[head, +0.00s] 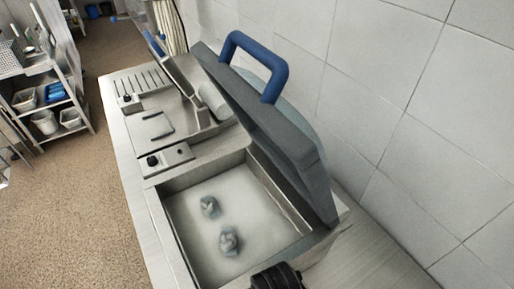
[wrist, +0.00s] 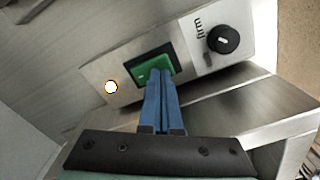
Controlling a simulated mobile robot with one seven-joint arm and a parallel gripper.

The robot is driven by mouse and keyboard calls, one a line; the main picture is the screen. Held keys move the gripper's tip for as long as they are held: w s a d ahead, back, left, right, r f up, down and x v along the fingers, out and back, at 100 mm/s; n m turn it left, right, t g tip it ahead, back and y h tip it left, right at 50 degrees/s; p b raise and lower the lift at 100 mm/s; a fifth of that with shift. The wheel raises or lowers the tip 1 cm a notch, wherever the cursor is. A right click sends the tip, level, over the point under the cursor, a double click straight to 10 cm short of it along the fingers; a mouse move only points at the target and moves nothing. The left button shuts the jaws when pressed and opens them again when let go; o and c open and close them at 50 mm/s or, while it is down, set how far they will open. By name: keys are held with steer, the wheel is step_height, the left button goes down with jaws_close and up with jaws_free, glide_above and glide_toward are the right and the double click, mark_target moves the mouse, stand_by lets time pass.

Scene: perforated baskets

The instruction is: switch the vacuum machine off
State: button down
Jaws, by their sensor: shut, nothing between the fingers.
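The vacuum machine (head: 180,240) stands on the counter with its grey lid (head: 275,130) raised. The lid has a blue handle (head: 262,55). Two small crumpled grey lumps (head: 229,240) lie in its chamber. In the wrist view, a metal control panel (wrist: 205,72) carries a green rocker switch (wrist: 153,67) in a black frame, a lit round lamp (wrist: 111,87) to its left and a black knob (wrist: 223,39) to its right. My gripper (wrist: 160,74) is shut and empty. Its blue fingertips are at the lower edge of the green switch; I cannot tell whether they touch it.
Behind the machine on the counter (head: 118,130) is another steel appliance (head: 153,120) with black knobs. A tiled wall (head: 390,110) runs along the right. Shelves with tubs (head: 45,122) stand at the far left, with open brown floor (head: 100,210) between.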

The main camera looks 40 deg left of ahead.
steer(key=shift+f+b, duration=0.5)
steer(key=shift+f, duration=0.3)
step_height(320, 180, up, 7)
steer(key=p, duration=0.6)
steer(key=shift+p, duration=0.4)
stand_by(0.5)
